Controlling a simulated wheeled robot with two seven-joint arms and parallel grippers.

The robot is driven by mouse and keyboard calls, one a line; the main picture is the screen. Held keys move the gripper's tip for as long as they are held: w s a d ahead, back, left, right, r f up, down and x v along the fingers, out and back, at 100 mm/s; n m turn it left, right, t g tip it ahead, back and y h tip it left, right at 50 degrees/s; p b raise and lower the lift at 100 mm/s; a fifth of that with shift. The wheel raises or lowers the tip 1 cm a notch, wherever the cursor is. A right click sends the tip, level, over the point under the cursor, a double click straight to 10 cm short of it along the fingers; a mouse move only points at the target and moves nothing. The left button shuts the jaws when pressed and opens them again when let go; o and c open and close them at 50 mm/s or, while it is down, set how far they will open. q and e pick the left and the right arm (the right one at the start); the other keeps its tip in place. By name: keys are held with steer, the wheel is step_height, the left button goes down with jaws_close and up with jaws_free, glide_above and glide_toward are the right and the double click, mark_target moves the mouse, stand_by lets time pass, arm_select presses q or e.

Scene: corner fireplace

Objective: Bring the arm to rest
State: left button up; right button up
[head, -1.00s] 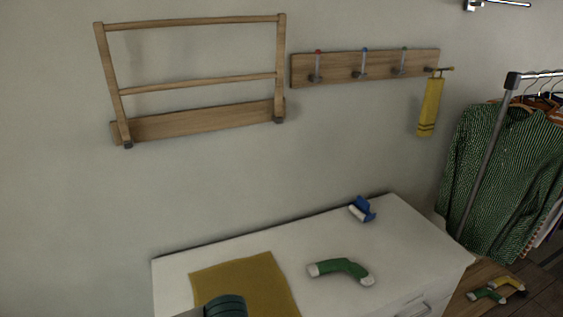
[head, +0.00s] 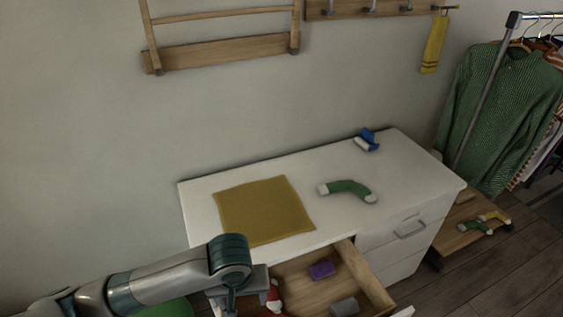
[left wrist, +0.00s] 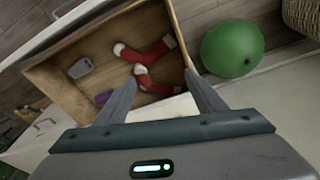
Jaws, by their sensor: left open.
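My left arm comes in from the lower left in the head view. Its gripper (head: 231,299) points down over the open wooden drawer (head: 375,287) of the white dresser (head: 405,160). In the left wrist view the gripper (left wrist: 160,80) is open, with nothing between its fingers. Beyond the fingertips, red socks with white ends (left wrist: 148,62) lie in the drawer. A grey item (left wrist: 81,68) and a purple item (left wrist: 103,98) lie in it too. My right gripper is not in view.
A mustard cloth (head: 265,208), a green sock (head: 347,189) and a blue-and-white roller (head: 367,140) lie on the dresser top. A green ball (left wrist: 233,48) is beside the drawer. A clothes rack (head: 485,90) stands at right, with socks on its low shelf (head: 462,238).

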arm_select(q)
steer(key=shift+s+d+f+m+h, duration=1)
steer(key=shift+s+d+h, duration=0.7)
steer(key=shift+s+d, duration=0.8)
steer(key=s+a+f+m+t+y, duration=0.1)
steer(key=s+a+f+y, duration=0.15)
steer(key=s+a, duration=0.55)
steer(key=s+a+f+m+t+y, duration=0.1)
steer(key=s+a+f, duration=0.2)
steer(key=s+a, duration=0.5)
step_height(320, 180, down, 28)
steer(key=w+a+g, duration=0.1)
steer(key=a, duration=0.1)
steer(key=s+a+f+g+b, duration=0.1)
steer(key=s+a+f+b, duration=0.1)
steer(key=s+f, duration=1.6)
step_height(320, 180, down, 2)
steer(key=shift+s+a+g, duration=0.3)
steer(key=shift+a, duration=0.3)
